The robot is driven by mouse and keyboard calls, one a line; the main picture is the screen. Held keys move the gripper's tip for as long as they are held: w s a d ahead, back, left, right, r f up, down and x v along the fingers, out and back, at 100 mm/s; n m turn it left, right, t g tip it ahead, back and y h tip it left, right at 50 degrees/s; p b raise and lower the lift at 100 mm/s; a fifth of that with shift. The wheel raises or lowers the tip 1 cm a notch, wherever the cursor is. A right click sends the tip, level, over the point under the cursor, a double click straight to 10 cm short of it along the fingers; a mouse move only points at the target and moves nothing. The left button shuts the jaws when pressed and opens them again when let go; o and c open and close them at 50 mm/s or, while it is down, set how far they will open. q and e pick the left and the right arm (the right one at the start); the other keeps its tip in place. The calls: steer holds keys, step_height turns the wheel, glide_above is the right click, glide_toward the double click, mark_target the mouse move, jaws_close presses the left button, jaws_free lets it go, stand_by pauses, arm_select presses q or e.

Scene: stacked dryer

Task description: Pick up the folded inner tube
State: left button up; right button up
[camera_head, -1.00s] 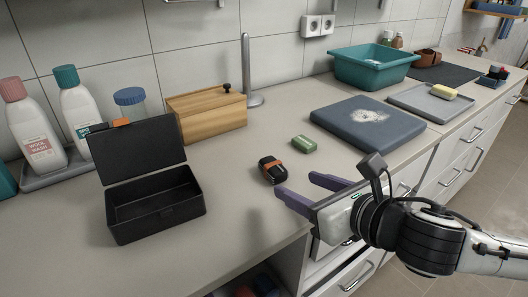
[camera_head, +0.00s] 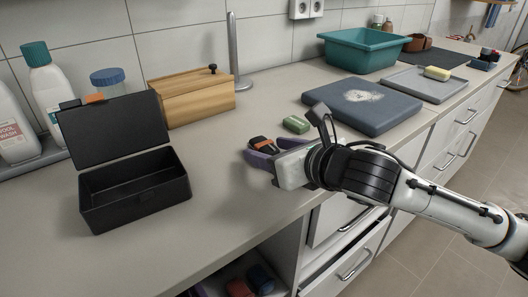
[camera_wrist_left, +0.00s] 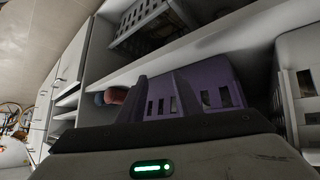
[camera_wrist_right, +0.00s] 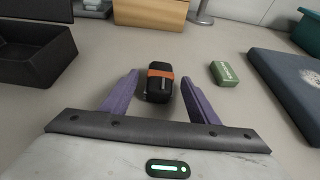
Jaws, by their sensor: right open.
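The folded inner tube (camera_head: 262,143) is a small black bundle with an orange band, lying on the counter. It also shows in the right wrist view (camera_wrist_right: 160,84), between the purple fingers of my right gripper (camera_wrist_right: 159,80). My right gripper (camera_head: 264,152) is open, with one finger on each side of the bundle; I cannot tell whether either finger touches it. In the head view the fingers partly hide the bundle. My left gripper (camera_wrist_left: 160,92) is open and empty in the left wrist view, low in front of a shelf with a purple basket (camera_wrist_left: 220,90).
An open black box (camera_head: 135,192) stands to the left of the bundle. A green soap bar (camera_head: 296,124) lies just behind it to the right. A blue-grey slab (camera_head: 375,117) and a wooden box (camera_head: 190,98) are farther back. The front counter is clear.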

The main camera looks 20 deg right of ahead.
steer(key=shift+x, duration=0.95)
steer(key=shift+c, duration=0.5)
steer(key=c, duration=1.1)
steer(key=shift+r, duration=0.2)
